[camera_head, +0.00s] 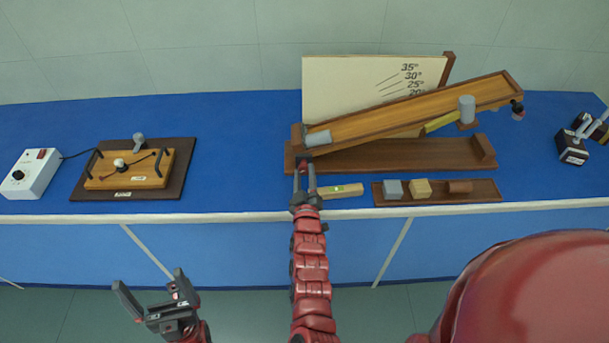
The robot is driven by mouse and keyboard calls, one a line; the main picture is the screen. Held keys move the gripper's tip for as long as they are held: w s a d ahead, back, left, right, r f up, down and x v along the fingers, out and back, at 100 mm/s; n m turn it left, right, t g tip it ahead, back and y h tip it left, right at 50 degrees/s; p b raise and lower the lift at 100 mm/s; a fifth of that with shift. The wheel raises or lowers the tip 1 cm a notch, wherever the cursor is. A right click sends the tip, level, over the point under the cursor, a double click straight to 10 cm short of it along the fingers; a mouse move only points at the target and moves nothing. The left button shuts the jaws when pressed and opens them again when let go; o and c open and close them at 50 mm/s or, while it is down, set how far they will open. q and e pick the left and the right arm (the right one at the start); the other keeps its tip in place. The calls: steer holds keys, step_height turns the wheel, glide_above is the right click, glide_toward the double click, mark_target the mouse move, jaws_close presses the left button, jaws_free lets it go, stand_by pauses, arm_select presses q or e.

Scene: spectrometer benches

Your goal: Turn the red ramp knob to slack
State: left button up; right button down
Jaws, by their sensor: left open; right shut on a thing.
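The wooden ramp (420,110) slopes up to the right over its dark wooden base (400,155). My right gripper (304,170) reaches over the bench's front edge to the base's left end, below the ramp's low end. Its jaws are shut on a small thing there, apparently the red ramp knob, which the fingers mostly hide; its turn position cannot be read. My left gripper (148,288) is open and empty, low in front of the bench, far from the ramp.
An angle board (340,80) stands behind the ramp. A grey cylinder (318,138) lies at its low end. A tray (490,198) with blocks and a wooden piece (343,190) lie right of my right gripper. A wooden device (125,170) and white box (32,172) stand left.

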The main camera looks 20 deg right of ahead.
steer(key=shift+f, duration=0.2)
steer(key=c, duration=0.7)
jaws_free()
steer(key=shift+r, duration=0.1)
steer(key=shift+s+a, duration=0.2)
steer(key=shift+s, duration=0.35)
steer(key=b+v, duration=0.2)
steer(key=v, duration=1.4)
steer(key=shift+s+r, duration=0.1)
steer(key=shift+s, duration=0.1)
